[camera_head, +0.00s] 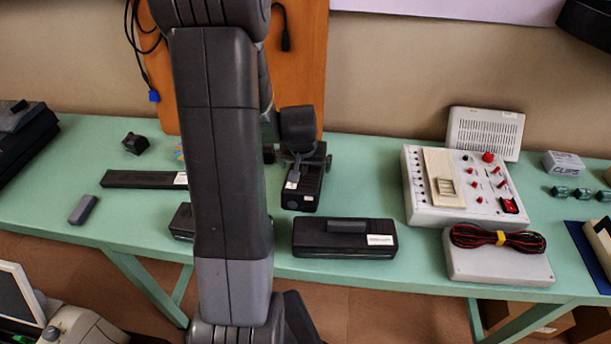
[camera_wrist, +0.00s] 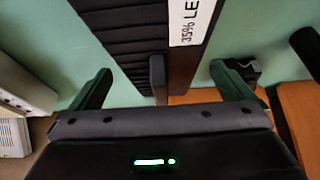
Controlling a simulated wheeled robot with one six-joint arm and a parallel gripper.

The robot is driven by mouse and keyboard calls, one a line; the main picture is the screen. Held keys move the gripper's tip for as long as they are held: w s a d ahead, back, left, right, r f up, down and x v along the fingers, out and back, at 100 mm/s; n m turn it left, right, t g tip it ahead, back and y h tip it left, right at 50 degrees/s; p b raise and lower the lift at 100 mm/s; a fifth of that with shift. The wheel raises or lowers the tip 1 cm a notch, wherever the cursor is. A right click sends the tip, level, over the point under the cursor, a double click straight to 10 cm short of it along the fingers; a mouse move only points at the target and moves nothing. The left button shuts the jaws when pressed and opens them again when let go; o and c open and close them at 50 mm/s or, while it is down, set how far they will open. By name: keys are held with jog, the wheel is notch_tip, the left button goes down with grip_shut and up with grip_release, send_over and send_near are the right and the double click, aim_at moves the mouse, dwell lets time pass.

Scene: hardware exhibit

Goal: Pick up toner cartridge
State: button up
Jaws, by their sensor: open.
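A black box with ribs and a white label reading "35% LE", which I take to be the toner cartridge (camera_head: 307,196), lies on the green table under my gripper (camera_head: 309,168). In the wrist view the cartridge (camera_wrist: 130,35) runs between the two spread fingers of my gripper (camera_wrist: 160,78), with a raised grey tab on it. The fingers are open, one on each side, with green tabletop showing beside them. I cannot tell whether they touch it. My arm and wrist hide part of its far end in the head view.
A long black case (camera_head: 345,240) lies just in front, near the table's front edge. A flat dark bar (camera_head: 140,179) lies to the left. A white control box (camera_head: 425,205) with red knobs stands right. An orange board (camera_head: 300,70) leans behind. Bare table lies right of the cartridge.

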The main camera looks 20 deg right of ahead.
jog(key=shift+x, duration=1)
jog(key=shift+c, duration=0.2)
jog(key=shift+r, duration=0.1)
jog(key=c, duration=1.5)
